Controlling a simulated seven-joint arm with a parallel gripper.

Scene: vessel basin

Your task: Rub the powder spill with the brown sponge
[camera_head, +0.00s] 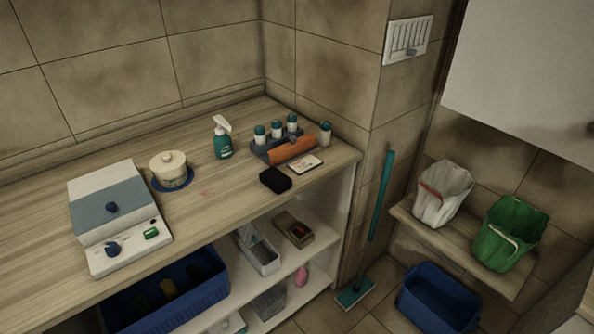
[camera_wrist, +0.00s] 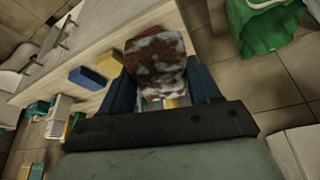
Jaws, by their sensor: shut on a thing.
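My gripper (camera_wrist: 162,85) shows in the wrist view, with its two dark blue fingers closed on the sides of a block. The block is the brown sponge (camera_wrist: 155,52), mottled with brown and whitish patches. It sticks out beyond the fingertips. In the head view neither my gripper nor the sponge can be made out. A faint reddish mark (camera_head: 206,192) lies on the wooden counter (camera_head: 230,215) in the head view, to the right of the lidded jar. I cannot tell whether it is the powder spill, and no other clear powder shows.
On the counter stand a grey-white device (camera_head: 108,205), a lidded jar (camera_head: 169,169), a spray bottle (camera_head: 222,140), a bottle rack (camera_head: 272,150) and a black block (camera_head: 275,180). A green bin (camera_head: 508,235) stands at the right. Blue (camera_wrist: 88,78) and yellow (camera_wrist: 109,63) blocks show in the wrist view.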

